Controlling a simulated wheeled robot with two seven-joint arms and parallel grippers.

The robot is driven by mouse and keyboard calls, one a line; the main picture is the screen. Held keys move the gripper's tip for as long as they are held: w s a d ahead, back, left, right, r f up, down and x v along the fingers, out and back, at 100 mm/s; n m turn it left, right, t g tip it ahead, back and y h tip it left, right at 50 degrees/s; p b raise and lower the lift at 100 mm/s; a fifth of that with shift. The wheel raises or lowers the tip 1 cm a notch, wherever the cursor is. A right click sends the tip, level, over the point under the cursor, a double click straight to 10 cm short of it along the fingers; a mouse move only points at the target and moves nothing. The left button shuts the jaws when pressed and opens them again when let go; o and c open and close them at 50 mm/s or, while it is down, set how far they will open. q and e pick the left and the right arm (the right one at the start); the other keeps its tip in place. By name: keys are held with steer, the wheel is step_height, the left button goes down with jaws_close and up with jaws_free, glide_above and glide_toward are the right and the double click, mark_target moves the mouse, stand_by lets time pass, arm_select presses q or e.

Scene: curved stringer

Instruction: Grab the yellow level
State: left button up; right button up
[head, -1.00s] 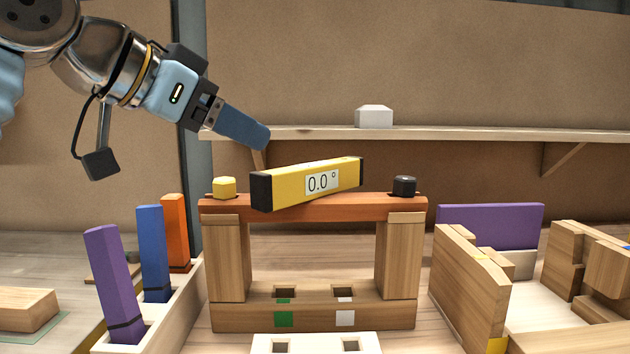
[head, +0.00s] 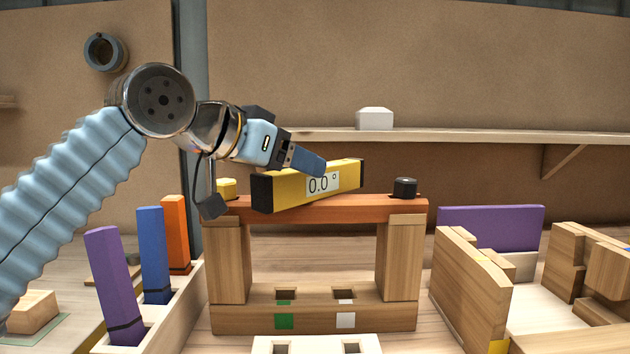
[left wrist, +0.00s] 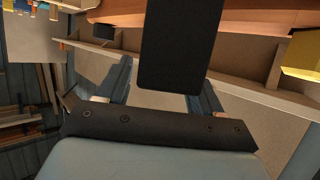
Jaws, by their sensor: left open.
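The yellow level (head: 292,190) has black end caps and a white display reading 0.0°. It lies on top of the orange-brown crossbar (head: 330,210) of a wooden frame, at a slight angle to it. My left gripper (head: 316,165) is open just above and behind the level's top edge in the head view. In the left wrist view, the level's black end cap (left wrist: 175,45) sits between the two spread fingers of my left gripper (left wrist: 160,95). I cannot tell whether they touch it. My right gripper is not in view.
A yellow peg (head: 227,188) and a black peg (head: 404,187) stand on the crossbar. Purple (head: 113,280), blue (head: 152,255) and orange (head: 175,232) blocks stand at the left. A shelf with a white block (head: 374,118) runs behind.

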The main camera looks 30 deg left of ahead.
arm_select(q)
steer(key=shift+x, duration=1.35)
steer(key=shift+r, duration=0.1)
steer(key=c, duration=1.1)
jaws_close()
steer(key=shift+r, duration=0.1)
